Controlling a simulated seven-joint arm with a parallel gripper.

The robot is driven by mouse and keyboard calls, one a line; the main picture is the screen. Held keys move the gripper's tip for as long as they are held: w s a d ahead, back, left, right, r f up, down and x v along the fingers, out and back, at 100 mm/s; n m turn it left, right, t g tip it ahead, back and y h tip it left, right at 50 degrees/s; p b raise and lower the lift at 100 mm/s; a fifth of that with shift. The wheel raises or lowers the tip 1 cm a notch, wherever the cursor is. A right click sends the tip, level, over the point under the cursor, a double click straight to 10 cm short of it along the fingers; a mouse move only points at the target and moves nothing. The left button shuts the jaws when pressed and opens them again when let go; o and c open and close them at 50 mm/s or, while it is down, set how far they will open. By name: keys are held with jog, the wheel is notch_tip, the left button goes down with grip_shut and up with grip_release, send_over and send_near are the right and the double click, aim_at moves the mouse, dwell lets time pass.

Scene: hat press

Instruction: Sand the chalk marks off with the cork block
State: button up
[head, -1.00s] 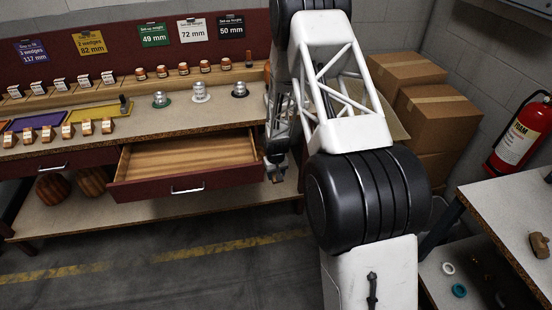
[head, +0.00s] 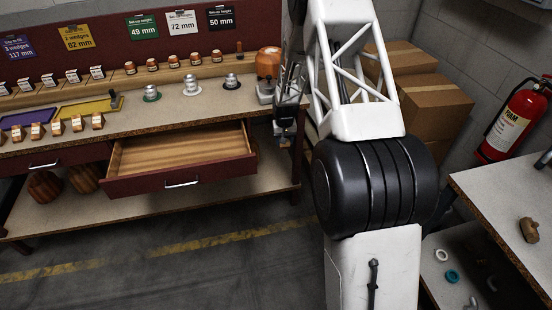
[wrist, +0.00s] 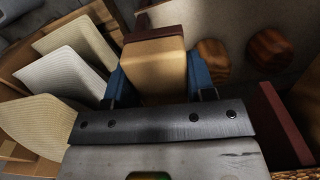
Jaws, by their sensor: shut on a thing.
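My gripper (head: 285,134) hangs at the right end of the workbench, to the right of the open drawer and partly behind my arm. In the wrist view its blue fingers (wrist: 158,80) are shut on a tan block with a dark red-brown far end, which looks like the cork block (wrist: 153,68). The block is held clear of any surface. An orange-brown wooden hat form (head: 268,62) stands on a metal holder at the bench's right end, above and left of my gripper. I cannot make out chalk marks on it.
The empty drawer (head: 181,157) juts out below the benchtop (head: 130,117). Small weights (head: 191,88) stand on the bench. Wooden forms (head: 44,187) lie on the shelf below. Pale sheets (wrist: 65,78) fan out left in the wrist view. Cardboard boxes (head: 432,105) stand behind my arm.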

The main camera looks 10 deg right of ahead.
jog(key=w+d+r, duration=0.4)
jog(key=d+r, duration=0.2)
jog(key=r, duration=0.4)
jog(key=w+d+r, duration=0.4)
jog(key=d+r, duration=0.2)
jog(key=r, duration=0.5)
jog(key=w+a+r+n, duration=0.4)
jog(key=w+r, duration=0.3)
jog(key=w, duration=0.4)
jog(key=w+a+r+n, duration=0.5)
jog(key=w+r, duration=0.3)
jog(key=w, duration=0.3)
jog(key=shift+w+a+n, duration=0.15)
jog(key=shift+w+n, duration=0.15)
jog(key=shift+n, duration=0.5)
